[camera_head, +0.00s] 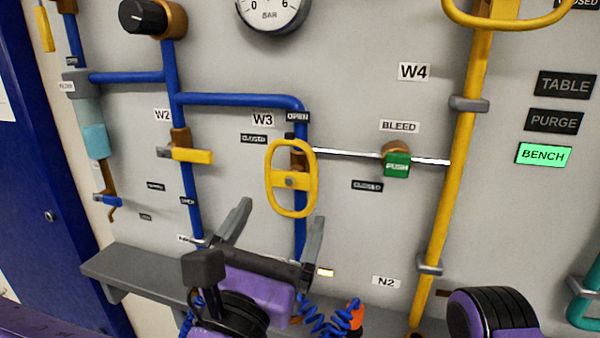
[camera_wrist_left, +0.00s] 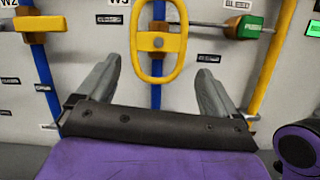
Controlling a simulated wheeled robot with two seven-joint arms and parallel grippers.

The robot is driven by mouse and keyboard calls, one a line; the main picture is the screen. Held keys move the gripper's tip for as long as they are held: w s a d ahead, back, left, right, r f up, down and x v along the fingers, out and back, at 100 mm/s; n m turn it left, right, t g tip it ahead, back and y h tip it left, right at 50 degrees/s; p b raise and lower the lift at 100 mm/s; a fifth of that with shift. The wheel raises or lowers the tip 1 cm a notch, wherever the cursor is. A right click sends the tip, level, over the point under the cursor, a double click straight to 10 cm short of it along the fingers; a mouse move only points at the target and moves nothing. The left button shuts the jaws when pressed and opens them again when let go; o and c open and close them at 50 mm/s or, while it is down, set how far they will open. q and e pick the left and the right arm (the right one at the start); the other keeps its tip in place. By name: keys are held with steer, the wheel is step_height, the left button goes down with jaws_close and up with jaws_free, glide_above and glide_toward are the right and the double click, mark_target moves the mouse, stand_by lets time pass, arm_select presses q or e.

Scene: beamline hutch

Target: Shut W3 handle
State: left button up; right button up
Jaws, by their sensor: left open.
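The W3 handle (camera_head: 275,180) is a yellow oval loop with a crossbar, on a blue vertical pipe below the W3 label (camera_head: 262,120). Its long axis stands upright, in line with the pipe. An OPEN plate (camera_head: 297,117) is above it and a CLOSED plate (camera_head: 254,138) is to its upper left. The handle also shows in the left wrist view (camera_wrist_left: 137,45). My left gripper (camera_head: 283,210) is open and empty below the handle, its fingers spread to either side of the pipe in the picture. In the left wrist view the gripper (camera_wrist_left: 158,70) appears apart from the handle.
The yellow W2 handle (camera_head: 192,155) lies crosswise at left. A green PUSH button (camera_head: 397,165) on a thin rod and a yellow pipe (camera_head: 450,180) are at right. A grey ledge (camera_head: 140,268) runs below. The BENCH sign (camera_head: 543,155) is lit green.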

arm_select(q)
steer(key=n+t, duration=0.2)
glide_toward(294, 141)
steer(key=w, duration=0.2)
steer(key=shift+g, duration=0.3)
steer(key=p+x, duration=0.4)
steer(key=x, duration=0.5)
steer(key=shift+w+r, duration=0.1)
steer(key=shift+w, duration=0.3)
arm_select(e)
steer(key=r, duration=0.2)
steer(key=w+r, duration=0.1)
steer(key=shift+a+r, duration=0.2)
steer(key=shift+r, duration=0.2)
arm_select(q)
steer(key=shift+m, duration=0.3)
steer(key=c, duration=0.9)
